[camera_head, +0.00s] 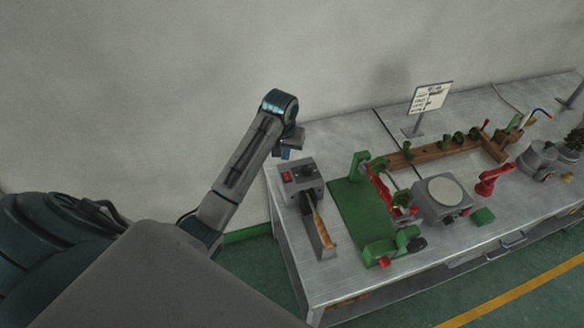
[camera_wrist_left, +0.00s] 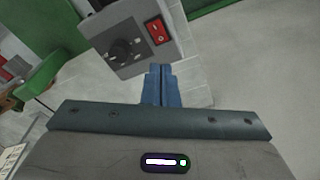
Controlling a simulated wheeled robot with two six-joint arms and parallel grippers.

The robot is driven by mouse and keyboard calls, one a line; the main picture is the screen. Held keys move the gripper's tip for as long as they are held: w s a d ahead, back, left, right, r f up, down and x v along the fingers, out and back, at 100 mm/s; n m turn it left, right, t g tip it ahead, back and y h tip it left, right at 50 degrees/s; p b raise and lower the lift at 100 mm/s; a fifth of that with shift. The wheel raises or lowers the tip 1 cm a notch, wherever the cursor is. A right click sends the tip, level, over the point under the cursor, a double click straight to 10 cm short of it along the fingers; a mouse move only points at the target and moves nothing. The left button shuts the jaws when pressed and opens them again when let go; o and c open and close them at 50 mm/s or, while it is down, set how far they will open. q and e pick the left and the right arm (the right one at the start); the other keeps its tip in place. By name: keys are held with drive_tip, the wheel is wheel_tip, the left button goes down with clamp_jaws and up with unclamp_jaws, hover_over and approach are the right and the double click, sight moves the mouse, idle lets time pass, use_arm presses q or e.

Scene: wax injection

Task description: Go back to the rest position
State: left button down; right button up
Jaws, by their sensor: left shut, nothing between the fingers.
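My left arm reaches up from the left in the head view. Its gripper (camera_head: 285,153) is above the table's left back corner, just behind a grey control box (camera_head: 301,178). In the left wrist view the two blue fingers (camera_wrist_left: 159,85) are shut together with nothing between them. The control box (camera_wrist_left: 125,40), with a black knob and a red switch, is close beyond the fingertips; I cannot tell the exact gap. My right gripper is not in view.
The metal table (camera_head: 340,286) carries a green wax injection fixture (camera_head: 360,210), a grey round-topped device (camera_head: 440,195), a red tool (camera_head: 492,180), a wooden rail (camera_head: 435,153) and a sign (camera_head: 430,97). The wall is behind. Space above the table's left end is open.

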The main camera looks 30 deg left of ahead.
use_arm(q)
drive_tip(key=s+d+f+m+t, duration=0.1)
drive_tip(key=s+d+f+m, duration=0.15)
drive_tip(key=s, duration=0.55)
drive_tip(key=s+d+f+m, duration=0.1)
drive_tip(key=s+d+f, duration=0.25)
drive_tip(key=s, duration=0.55)
drive_tip(key=s+d+r+m+t, duration=0.1)
drive_tip(key=s+d+r+m, duration=0.15)
drive_tip(key=s, duration=1.25)
wheel_tip(320, 180, down, 40)
drive_tip(key=a+n+g+b, duration=0.1)
drive_tip(key=a+b, duration=0.1)
drive_tip(key=b, duration=0.6)
drive_tip(key=s+f+b, duration=0.3)
drive_tip(key=s+f, duration=0.6)
drive_tip(key=f, duration=0.3)
drive_tip(key=s+a+f+g+b, duration=0.1)
drive_tip(key=s+f+b, duration=0.2)
drive_tip(key=s+f, duration=0.6)
wheel_tip(320, 180, down, 3)
drive_tip(key=shift+s+a+f+n+b, duration=0.1)
drive_tip(key=shift+s+a+n+b, duration=0.1)
drive_tip(key=shift+s+n+b, duration=0.1)
